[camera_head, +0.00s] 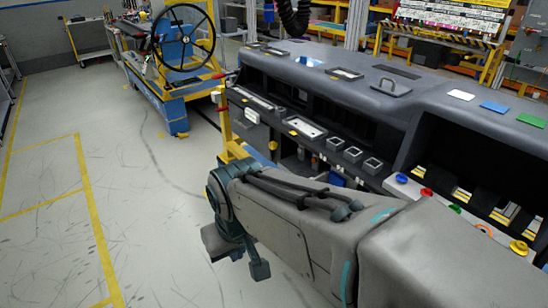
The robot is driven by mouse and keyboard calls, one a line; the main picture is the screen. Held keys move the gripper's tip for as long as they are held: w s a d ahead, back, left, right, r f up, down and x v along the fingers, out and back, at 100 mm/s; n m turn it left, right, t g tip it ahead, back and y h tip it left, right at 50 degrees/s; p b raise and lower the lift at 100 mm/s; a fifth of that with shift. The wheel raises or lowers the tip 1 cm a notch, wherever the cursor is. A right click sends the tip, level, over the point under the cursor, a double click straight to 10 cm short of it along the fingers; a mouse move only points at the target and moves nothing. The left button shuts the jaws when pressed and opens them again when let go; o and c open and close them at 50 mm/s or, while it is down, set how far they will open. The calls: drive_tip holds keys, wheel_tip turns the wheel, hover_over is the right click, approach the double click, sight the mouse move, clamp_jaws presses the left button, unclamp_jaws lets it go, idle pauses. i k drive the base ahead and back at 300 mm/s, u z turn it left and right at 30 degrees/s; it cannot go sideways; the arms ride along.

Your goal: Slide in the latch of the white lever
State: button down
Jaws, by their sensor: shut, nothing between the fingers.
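The dark dashboard module (350,88) stretches from the centre to the right side of the head view. A small white part (252,115) shows at its left end. I cannot tell whether this is the white lever, and no latch can be made out. My gripper (238,256) hangs at the end of my arm, low and left of the module over the floor. It is shut and empty, apart from the module. My arm hides part of the module's lower front.
A blue stand with a black steering wheel (183,38) is at the back left. Coloured knobs (426,192) line a lower ledge at the right. A yellow post (226,128) stands by the module's left end. The floor at left is clear, with yellow lines.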

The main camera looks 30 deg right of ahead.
sight(323, 178)
drive_tip(key=i, duration=1.6)
drive_tip(key=z, duration=2.85)
drive_tip(key=k, duration=1.35)
drive_tip(key=u, duration=0.3)
drive_tip(key=i, duration=0.65)
drive_tip(key=u, duration=0.25)
